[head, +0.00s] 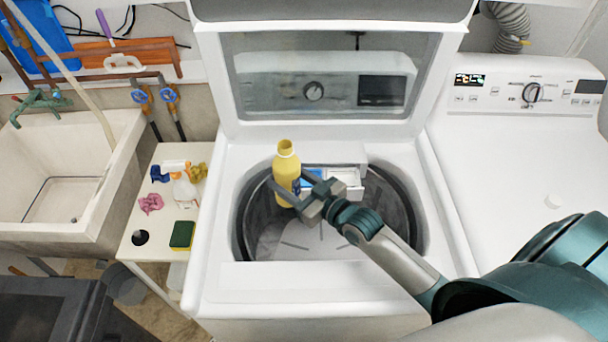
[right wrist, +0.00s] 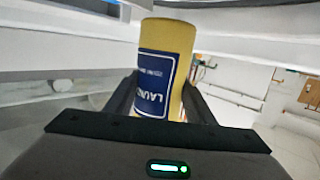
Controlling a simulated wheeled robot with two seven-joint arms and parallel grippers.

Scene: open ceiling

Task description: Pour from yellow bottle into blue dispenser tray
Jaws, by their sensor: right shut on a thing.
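The yellow bottle (head: 286,170) is upright in the head view, with its open-looking neck at the top, over the washer's drum opening. My right gripper (head: 290,194) is shut around its body. In the right wrist view the yellow bottle (right wrist: 168,65) stands between the two fingers of my right gripper (right wrist: 165,100), with a blue label facing the camera. The blue dispenser tray (head: 312,178) sits at the back rim of the drum, just right of the bottle and partly hidden by the gripper. My left gripper is not in view.
The washer's lid (head: 330,85) stands open behind the drum. A small table (head: 165,220) at the left holds a spray bottle (head: 184,190), a sponge (head: 182,235) and cloths. A sink (head: 70,180) is farther left. A second white machine (head: 520,150) stands at the right.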

